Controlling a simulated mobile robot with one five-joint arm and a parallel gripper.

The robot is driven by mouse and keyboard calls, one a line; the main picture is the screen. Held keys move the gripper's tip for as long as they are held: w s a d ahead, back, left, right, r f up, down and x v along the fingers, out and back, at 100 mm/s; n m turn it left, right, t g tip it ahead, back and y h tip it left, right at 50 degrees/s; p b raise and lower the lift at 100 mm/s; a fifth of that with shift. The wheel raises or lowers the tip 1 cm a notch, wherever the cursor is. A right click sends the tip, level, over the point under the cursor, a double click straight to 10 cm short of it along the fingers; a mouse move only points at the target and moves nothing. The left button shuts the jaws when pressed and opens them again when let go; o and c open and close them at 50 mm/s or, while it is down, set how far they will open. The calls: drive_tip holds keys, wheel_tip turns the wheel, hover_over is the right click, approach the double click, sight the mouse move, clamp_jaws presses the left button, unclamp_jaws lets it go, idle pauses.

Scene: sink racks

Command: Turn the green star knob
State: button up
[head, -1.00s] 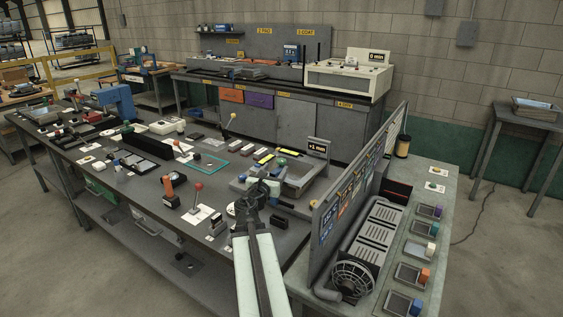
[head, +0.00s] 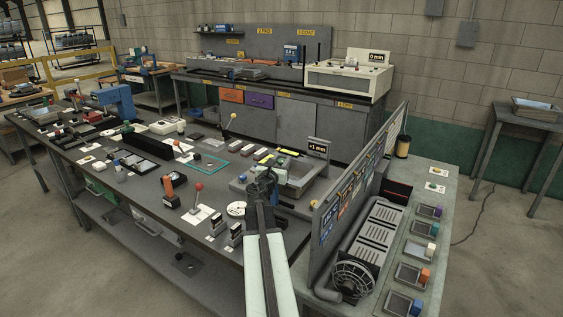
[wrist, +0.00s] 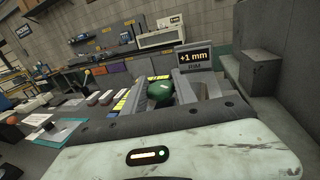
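The green knob (wrist: 160,92) shows in the middle of the wrist view, just past the near edge of my wrist. It lies between the two grey fingers of my gripper (wrist: 163,90), which stand apart on its left and right. I cannot tell whether either finger touches it. In the head view my gripper (head: 265,180) is over the near side of the grey fixture with the +1 mm sign (head: 317,149). The knob is hidden behind my gripper there. The sign also shows in the wrist view (wrist: 194,57), above and right of the knob.
An upright panel (head: 335,205) stands close to the right of my arm. A red-ball lever (head: 198,187) and an orange-handled tool (head: 169,187) stand to the left. A teal frame (head: 209,163) lies flat on the bench (head: 140,190).

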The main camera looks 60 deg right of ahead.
clamp_jaws()
drive_tip(key=shift+w+m+g, duration=0.1)
drive_tip(key=shift+m+g, duration=0.2)
drive_tip(key=shift+g, duration=0.2)
drive_tip(key=m+g, duration=0.1)
drive_tip(key=g, duration=0.1)
drive_tip(key=m+g, duration=0.1)
drive_tip(key=g, duration=0.1)
drive_tip(key=shift+w+d+m+h, duration=0.1)
drive_tip(key=shift+w+m+h, duration=0.05)
drive_tip(key=shift+m+h, duration=0.2)
drive_tip(key=m+g, duration=0.2)
drive_tip(key=g, duration=0.1)
drive_tip(key=m+g+y, duration=0.1)
drive_tip(key=m+g, duration=0.1)
drive_tip(key=g, duration=0.1)
drive_tip(key=shift+y, duration=0.25)
drive_tip(key=shift+s+m+g+y, duration=0.2)
drive_tip(key=shift+m+g+y, duration=0.75)
drive_tip(key=shift+g, duration=0.65)
